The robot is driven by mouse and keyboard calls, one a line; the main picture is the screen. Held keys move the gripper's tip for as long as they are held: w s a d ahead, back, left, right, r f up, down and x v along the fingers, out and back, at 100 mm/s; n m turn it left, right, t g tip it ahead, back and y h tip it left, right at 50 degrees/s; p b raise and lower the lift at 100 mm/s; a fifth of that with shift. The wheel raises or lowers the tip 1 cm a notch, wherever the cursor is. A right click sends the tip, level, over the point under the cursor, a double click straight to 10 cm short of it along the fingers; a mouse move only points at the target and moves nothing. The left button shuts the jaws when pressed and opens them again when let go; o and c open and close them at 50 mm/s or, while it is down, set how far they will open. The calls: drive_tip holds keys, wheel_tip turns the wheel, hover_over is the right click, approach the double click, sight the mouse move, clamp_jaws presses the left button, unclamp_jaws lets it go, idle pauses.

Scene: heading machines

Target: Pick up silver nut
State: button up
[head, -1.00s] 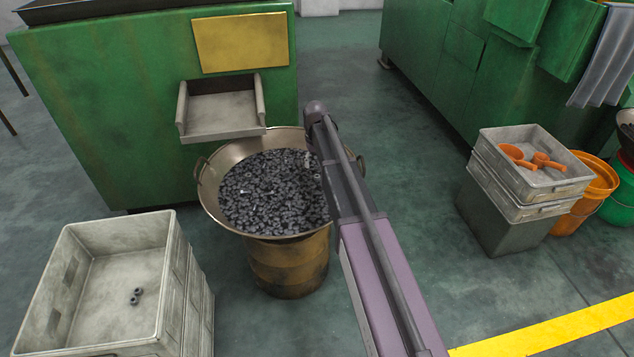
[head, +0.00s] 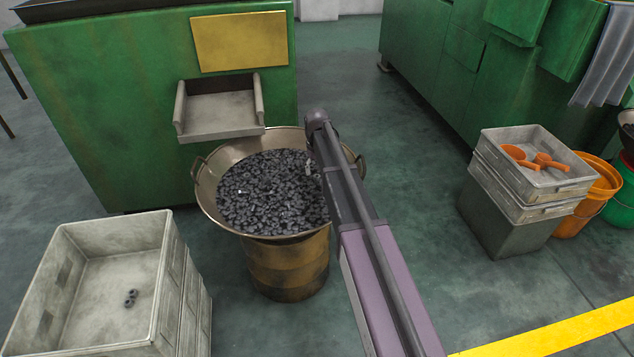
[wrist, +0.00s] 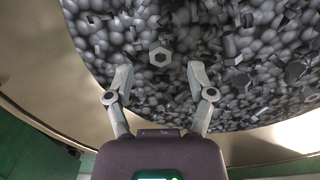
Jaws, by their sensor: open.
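A pale silver hexagonal nut (wrist: 160,56) with a round hole lies on top of the dark parts in the wrist view. My gripper (wrist: 160,72) is open and empty, its two fingers spread to either side just below the nut in the picture. The nut sits between and a little beyond the fingertips, and no finger touches it visibly. In the head view a wide metal pan (head: 210,205) holds the heap of dark parts (head: 268,195). My arm reaches over the pan's right side and hides part of the heap. I cannot surely pick out the nut there.
The pan rests on a rusty yellow drum (head: 288,268). A green machine (head: 110,110) with a metal chute (head: 218,112) stands behind it. A grey crate (head: 100,250) holding a few dark nuts (head: 130,298) is at the left. Stacked crates (head: 490,160) stand at the right.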

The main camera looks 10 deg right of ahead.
sight(317, 177)
drive_tip(key=shift+f+b, duration=1)
drive_tip(key=shift+f, duration=0.25)
clamp_jaws()
